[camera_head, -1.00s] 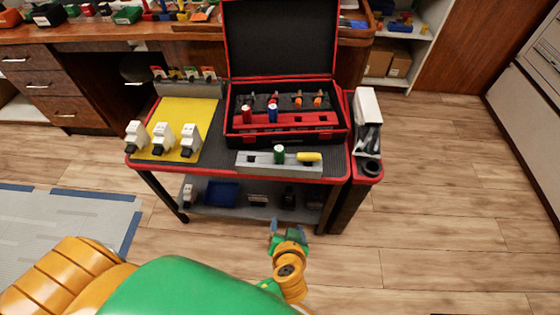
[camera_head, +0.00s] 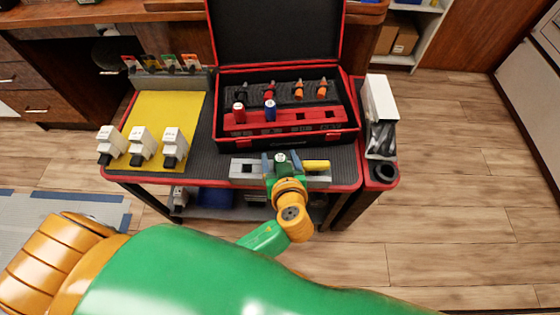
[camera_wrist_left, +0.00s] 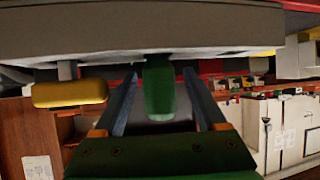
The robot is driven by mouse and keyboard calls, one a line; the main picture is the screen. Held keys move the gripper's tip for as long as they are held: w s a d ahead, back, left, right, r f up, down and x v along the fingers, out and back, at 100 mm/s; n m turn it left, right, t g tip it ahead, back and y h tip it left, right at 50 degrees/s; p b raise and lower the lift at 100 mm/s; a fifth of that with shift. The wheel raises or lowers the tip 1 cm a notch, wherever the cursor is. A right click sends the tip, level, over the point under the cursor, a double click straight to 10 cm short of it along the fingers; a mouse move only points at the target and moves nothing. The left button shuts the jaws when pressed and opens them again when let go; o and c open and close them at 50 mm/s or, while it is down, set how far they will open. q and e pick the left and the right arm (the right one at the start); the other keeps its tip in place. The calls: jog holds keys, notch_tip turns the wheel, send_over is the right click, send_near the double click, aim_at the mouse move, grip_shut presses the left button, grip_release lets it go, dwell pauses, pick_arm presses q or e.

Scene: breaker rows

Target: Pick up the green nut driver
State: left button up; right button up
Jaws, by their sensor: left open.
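The green nut driver (camera_head: 280,157) stands in the grey holder block (camera_head: 243,172) at the cart's front edge. In the left wrist view the green nut driver (camera_wrist_left: 160,88) shows between my two fingers, with a visible gap on each side. My left gripper (camera_head: 280,163) is open, with one finger on either side of the green handle. The fingers also show in the left wrist view (camera_wrist_left: 162,98). The driver's shaft is hidden in the holder. My right gripper is not in view.
A yellow handle (camera_head: 316,165) sits at the right of the same holder. Behind is an open toolbox (camera_head: 285,140) with red and blue drivers. White breakers (camera_head: 140,143) stand on a yellow mat (camera_head: 165,112) at left. A side bin (camera_head: 382,168) hangs at right.

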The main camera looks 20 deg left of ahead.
pick_arm(q)
jog(key=shift+x, duration=0.85)
jog(key=shift+s, duration=0.1)
grip_shut()
